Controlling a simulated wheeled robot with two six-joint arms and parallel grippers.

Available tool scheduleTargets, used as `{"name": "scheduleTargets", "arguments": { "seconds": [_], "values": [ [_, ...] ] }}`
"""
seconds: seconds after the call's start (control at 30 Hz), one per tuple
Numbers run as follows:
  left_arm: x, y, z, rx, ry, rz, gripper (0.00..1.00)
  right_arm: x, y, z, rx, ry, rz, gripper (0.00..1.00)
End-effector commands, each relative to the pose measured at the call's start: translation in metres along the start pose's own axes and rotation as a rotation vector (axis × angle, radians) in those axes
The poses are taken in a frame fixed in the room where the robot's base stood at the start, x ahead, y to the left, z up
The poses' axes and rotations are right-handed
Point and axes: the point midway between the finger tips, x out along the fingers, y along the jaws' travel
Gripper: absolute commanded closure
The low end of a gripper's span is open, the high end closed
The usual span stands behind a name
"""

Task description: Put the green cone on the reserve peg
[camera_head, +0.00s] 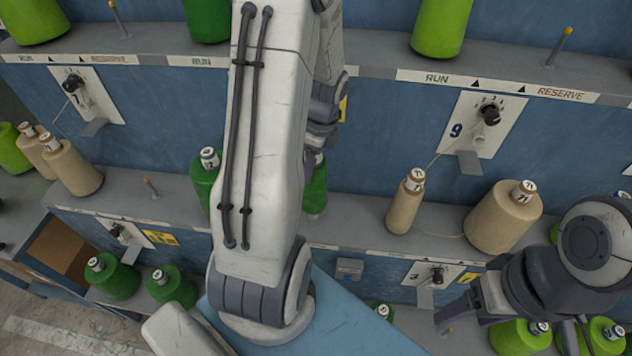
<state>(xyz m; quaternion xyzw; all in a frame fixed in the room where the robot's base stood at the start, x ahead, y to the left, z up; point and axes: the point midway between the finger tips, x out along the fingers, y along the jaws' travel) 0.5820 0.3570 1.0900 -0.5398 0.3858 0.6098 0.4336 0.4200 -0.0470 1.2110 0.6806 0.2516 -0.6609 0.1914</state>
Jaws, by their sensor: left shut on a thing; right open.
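A dark green cone (316,190) shows just right of my large arm link, above the middle shelf. My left gripper (320,143) is at the top of this cone and shut on it. My arm link hides the cone's left side and part of the gripper. I cannot tell whether the cone is seated on a peg or held just above the shelf. Another dark green cone (203,186) stands left of the link, partly hidden. My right gripper (458,318) is open and empty at the lower right. A bare orange-tipped peg (560,46) stands by an upper RESERVE label.
Tan cones (503,217) and (405,203) stand on the middle shelf at right. Other bare pegs (118,19) and (150,188) are at left. Bright green cones (440,26) stand on the upper shelf. Dark green cones (112,277) stand lower left.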

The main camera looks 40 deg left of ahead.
Motion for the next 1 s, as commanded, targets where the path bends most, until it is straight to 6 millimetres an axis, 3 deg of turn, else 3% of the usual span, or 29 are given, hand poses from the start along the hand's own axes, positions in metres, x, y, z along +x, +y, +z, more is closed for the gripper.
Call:
{"name": "scheduleTargets", "arguments": {
  "seconds": [0.4,0.8,0.83,0.87,1.0],
  "values": [
    [0.049,0.0,-0.005,-0.001,0.0,0.001,1.0,-0.004,0.0,0.0,-0.001,0.0,0.0,0.32],
    [0.055,-0.001,-0.007,0.0,0.0,-0.003,1.0,-0.001,0.0,0.0,0.0,0.0,0.0,0.32],
    [0.054,-0.001,-0.007,0.0,0.0,-0.003,0.13,-0.001,0.0,0.0,0.0,0.0,0.0,0.32],
    [0.054,-0.001,-0.007,0.0,0.0,-0.003,0.02,-0.002,0.0,0.0,0.0,0.0,0.0,0.32],
    [0.054,-0.001,-0.007,0.001,0.0,-0.002,0.0,-0.002,0.0,0.0,0.0,0.0,0.0,0.32]
  ]
}}
